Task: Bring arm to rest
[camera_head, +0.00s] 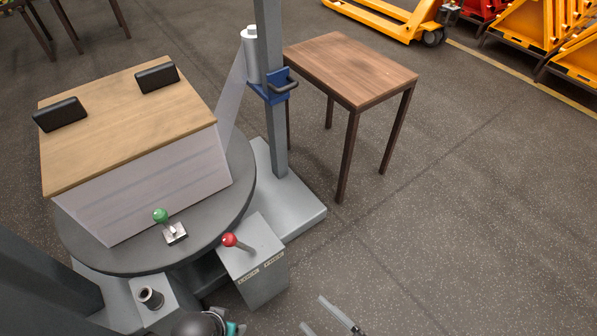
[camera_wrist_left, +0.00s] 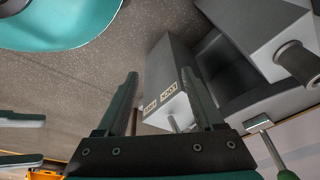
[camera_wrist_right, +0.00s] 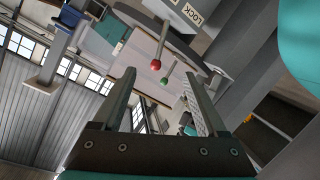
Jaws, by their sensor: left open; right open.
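My right gripper (camera_head: 331,318) shows at the bottom edge of the head view, its two pale fingers apart, over bare floor right of the lever box (camera_head: 262,262). In the right wrist view its fingers (camera_wrist_right: 160,76) are spread, with nothing held between them. In the head view I cannot make out the left fingers.
A round turntable (camera_head: 240,200) carries a white box with a wooden top (camera_head: 120,125) and two black blocks. A grey column (camera_head: 272,130) stands behind. A brown table (camera_head: 352,68) is at the back. Yellow pallet jack (camera_head: 385,15) is farther off. Floor at right is clear.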

